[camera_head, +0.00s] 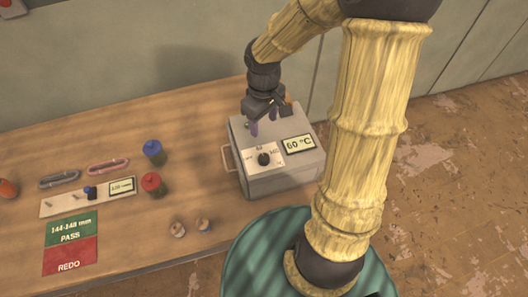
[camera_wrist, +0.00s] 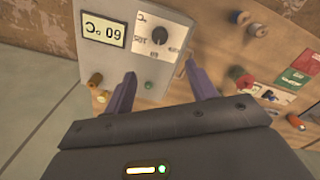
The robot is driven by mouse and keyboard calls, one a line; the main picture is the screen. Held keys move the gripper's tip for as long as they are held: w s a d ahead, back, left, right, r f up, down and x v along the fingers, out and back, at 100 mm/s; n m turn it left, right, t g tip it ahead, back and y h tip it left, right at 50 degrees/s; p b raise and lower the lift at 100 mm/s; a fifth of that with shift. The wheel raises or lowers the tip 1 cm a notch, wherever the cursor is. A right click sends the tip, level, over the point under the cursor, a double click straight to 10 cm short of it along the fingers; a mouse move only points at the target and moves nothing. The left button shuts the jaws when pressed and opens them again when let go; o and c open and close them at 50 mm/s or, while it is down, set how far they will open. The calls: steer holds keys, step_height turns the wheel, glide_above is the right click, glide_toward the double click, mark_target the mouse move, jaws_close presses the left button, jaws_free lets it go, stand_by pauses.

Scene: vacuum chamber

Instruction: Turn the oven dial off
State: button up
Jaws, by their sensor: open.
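The oven (camera_head: 281,181) is a grey box on the right end of the wooden table. Its black dial (camera_head: 264,158) sits on a white plate on the top face, beside a display reading 60 °C (camera_head: 298,144). The dial (camera_wrist: 159,34) and the display (camera_wrist: 103,30) also show in the wrist view, turned around. The exact setting of the dial is too small to tell. My gripper (camera_head: 262,121) is above the far edge of the oven, apart from the dial. In the wrist view its two purple fingers (camera_wrist: 161,88) are spread, with nothing between them.
A green and red PASS/REDO card (camera_head: 71,243) lies at the left. An oven handle (camera_head: 228,159) sticks out leftward.

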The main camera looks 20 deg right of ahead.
mark_target(264, 157)
steer(key=shift+f, duration=0.15)
step_height(264, 157, down, 17)
steer(key=shift+f+b, duration=0.1)
steer(key=shift+b, duration=0.5)
steer(key=c, duration=1)
